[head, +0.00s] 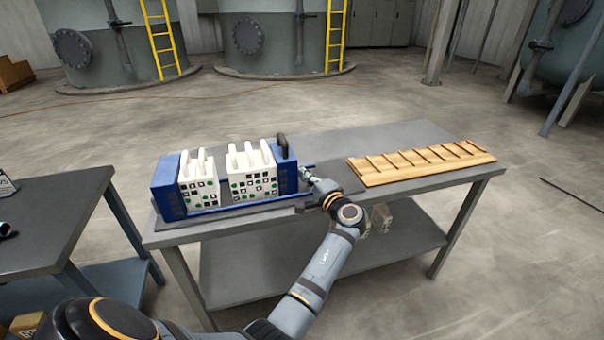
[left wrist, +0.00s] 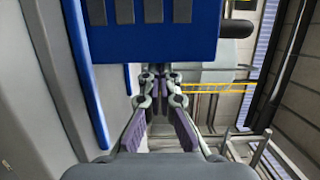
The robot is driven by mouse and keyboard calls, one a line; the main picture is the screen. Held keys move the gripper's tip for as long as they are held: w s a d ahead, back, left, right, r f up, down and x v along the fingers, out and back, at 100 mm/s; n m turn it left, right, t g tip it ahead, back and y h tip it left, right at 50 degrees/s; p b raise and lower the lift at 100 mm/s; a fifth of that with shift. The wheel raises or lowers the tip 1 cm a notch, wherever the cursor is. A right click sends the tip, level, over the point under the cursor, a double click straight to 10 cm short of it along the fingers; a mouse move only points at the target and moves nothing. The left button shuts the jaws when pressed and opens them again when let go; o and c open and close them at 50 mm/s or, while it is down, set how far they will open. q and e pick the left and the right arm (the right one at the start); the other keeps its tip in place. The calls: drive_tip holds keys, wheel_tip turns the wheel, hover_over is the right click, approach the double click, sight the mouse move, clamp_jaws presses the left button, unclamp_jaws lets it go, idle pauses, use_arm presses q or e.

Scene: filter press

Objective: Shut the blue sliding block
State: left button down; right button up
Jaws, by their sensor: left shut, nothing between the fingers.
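The filter press stands on the grey table. Its blue sliding block (head: 285,170), with a black handle on top, is at the right end of the white plates. White plates (head: 252,175) stand against it, and a gap parts them from more white plates (head: 198,182) by the fixed blue end block (head: 168,190). My left gripper (head: 305,174) is shut and empty, just right of the sliding block. In the left wrist view the fingertips (left wrist: 158,76) point at the lower part of the blue block (left wrist: 150,35); I cannot tell whether they touch. My right gripper is out of view.
Blue rails (head: 240,207) run along the press, and one shows in the left wrist view (left wrist: 85,85). A wooden slotted rack (head: 420,162) lies on the table's right. Another dark table (head: 50,215) stands at left. The tabletop behind the press is clear.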

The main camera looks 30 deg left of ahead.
sight(292, 177)
use_arm(q)
drive_tip(key=shift+w+f, duration=0.1)
drive_tip(key=shift+d, duration=0.1)
drive_tip(key=shift+s+r, duration=0.2)
drive_tip(key=s+a+p, duration=0.2)
drive_tip(key=shift+s+a, duration=0.3)
drive_tip(key=shift+s, duration=0.05)
drive_tip(key=shift+s+a, duration=0.15)
drive_tip(key=shift+s, duration=0.05)
drive_tip(key=shift+w+f, duration=0.1)
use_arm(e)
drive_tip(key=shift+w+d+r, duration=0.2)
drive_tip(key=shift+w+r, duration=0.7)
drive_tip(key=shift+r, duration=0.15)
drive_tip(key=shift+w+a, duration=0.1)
